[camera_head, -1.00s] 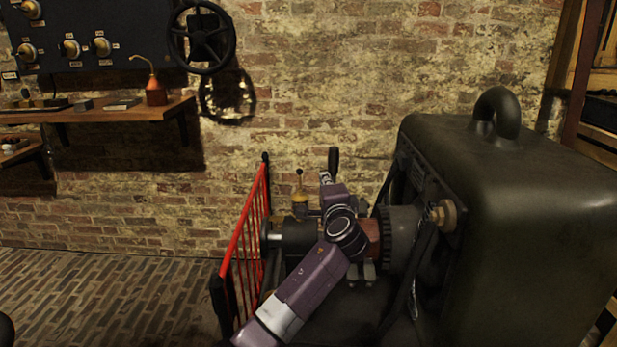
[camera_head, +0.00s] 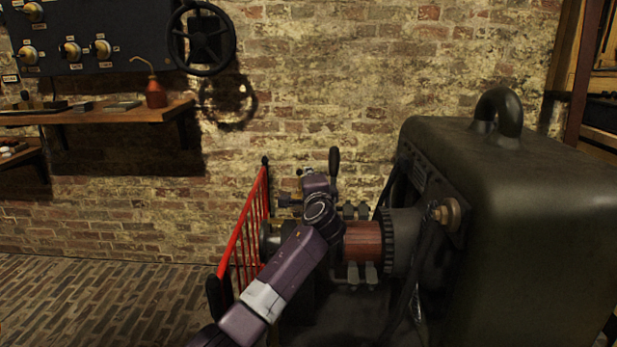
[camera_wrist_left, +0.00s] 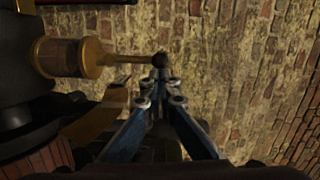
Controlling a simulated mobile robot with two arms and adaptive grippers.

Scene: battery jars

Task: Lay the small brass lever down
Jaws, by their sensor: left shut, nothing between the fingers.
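The small brass lever (camera_wrist_left: 130,59) shows in the left wrist view as a thin rod with a dark ball knob, running out of a brass cup (camera_wrist_left: 85,55). My left gripper (camera_wrist_left: 160,78) is shut and empty, with its fingertips right at the knob; I cannot tell whether they touch it. In the head view my left gripper (camera_head: 308,178) is above the machine's shaft, and my arm hides most of the lever there. I cannot tell from these views how far the lever is tilted. My right gripper is not in view.
A red railing (camera_head: 243,232) stands left of the machine. A dark upright handle (camera_head: 334,162) rises close behind my gripper. A reddish drum (camera_head: 362,241) and a large dark housing (camera_head: 530,215) lie to the right. The brick wall (camera_head: 330,90) is behind.

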